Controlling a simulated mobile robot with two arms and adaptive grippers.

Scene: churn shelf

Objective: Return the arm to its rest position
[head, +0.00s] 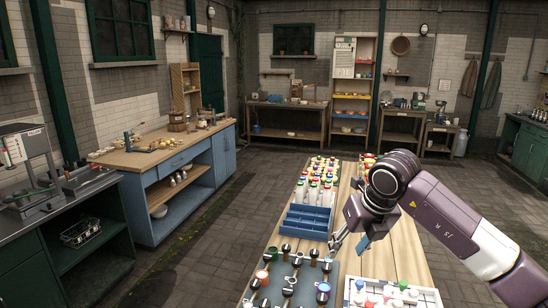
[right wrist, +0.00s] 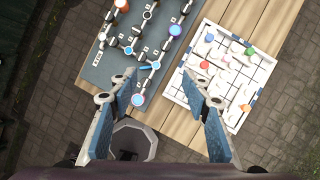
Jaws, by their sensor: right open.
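My right arm reaches in from the right in the head view. My right gripper (head: 347,241) hangs over the wooden table (head: 398,245), just right of the blue divided tray (head: 305,222). In the right wrist view the right gripper (right wrist: 168,105) is open, its two blue-padded fingers wide apart with nothing held between them. Below and beyond the fingers lie a dark grey board (right wrist: 115,60) with pipe-like parts and a white gridded tray (right wrist: 196,88) with small coloured pieces. My left gripper is not seen.
Rows of bottles with coloured caps (head: 318,182) stand behind the blue tray. A blue cabinet with a wooden top (head: 180,150) stands at the left, and a grey-topped bench (head: 50,200) nearer. A shelf (head: 352,85) stands at the back. Brick floor left of the table is clear.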

